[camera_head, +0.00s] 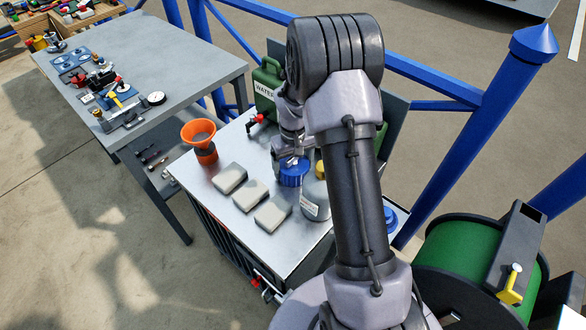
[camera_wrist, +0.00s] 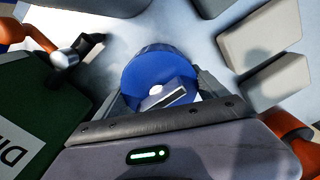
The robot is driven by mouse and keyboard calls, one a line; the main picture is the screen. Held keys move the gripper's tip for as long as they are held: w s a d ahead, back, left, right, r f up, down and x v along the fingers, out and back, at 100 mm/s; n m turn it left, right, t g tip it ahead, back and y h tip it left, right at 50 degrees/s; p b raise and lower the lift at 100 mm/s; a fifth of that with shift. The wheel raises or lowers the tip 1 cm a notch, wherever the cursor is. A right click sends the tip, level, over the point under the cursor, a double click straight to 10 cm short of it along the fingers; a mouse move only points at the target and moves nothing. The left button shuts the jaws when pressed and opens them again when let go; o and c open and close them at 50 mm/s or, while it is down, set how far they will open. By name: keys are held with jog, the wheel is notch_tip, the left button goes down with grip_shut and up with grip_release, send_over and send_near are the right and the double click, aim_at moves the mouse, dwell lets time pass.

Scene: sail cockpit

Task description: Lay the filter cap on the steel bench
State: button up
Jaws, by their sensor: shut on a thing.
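The filter cap looks to be the round blue ribbed cap (camera_head: 294,172). My gripper (camera_head: 290,160) is shut on it above the light-topped cabinet (camera_head: 225,205). In the wrist view the blue cap (camera_wrist: 150,72) sits between my two fingers (camera_wrist: 160,92), with a small grey bar and white spot on its face. I cannot tell whether it touches what is beneath it. The steel bench (camera_head: 165,50) is the grey table at upper left; tools lie along its left and front side, and its middle and back are bare.
A gauge (camera_head: 156,98) lies near the bench's front edge. Blue railing (camera_head: 430,80) runs behind; a green reel (camera_head: 465,255) is at right.

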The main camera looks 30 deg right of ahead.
jog(key=o, duration=1.5)
jog(key=shift+c, duration=0.2)
notch_tip(320, 180, up, 13)
jog(key=p, duration=0.4)
jog(key=shift+a+p, duration=0.15)
jog(key=shift+p, duration=0.15)
jog(key=s+a+r+t, duration=0.25)
jog(key=a+r, duration=0.25)
jog(key=r, duration=0.4)
jog(key=s+a+r+m+t, duration=0.1)
jog(key=s+a+r, duration=0.2)
jog(key=s, duration=0.4)
jog(key=s+a+r+m+t+y, duration=0.1)
jog(key=s+a+r, duration=0.3)
jog(key=s, duration=0.3)
jog(key=s+a+r+m+t+y, duration=0.1)
jog(key=s+a+r, duration=0.2)
jog(key=s+a, duration=0.2)
jog(key=shift+s+a+r, duration=0.35)
jog(key=shift+s+r, duration=0.05)
jog(key=shift+s, duration=0.7)
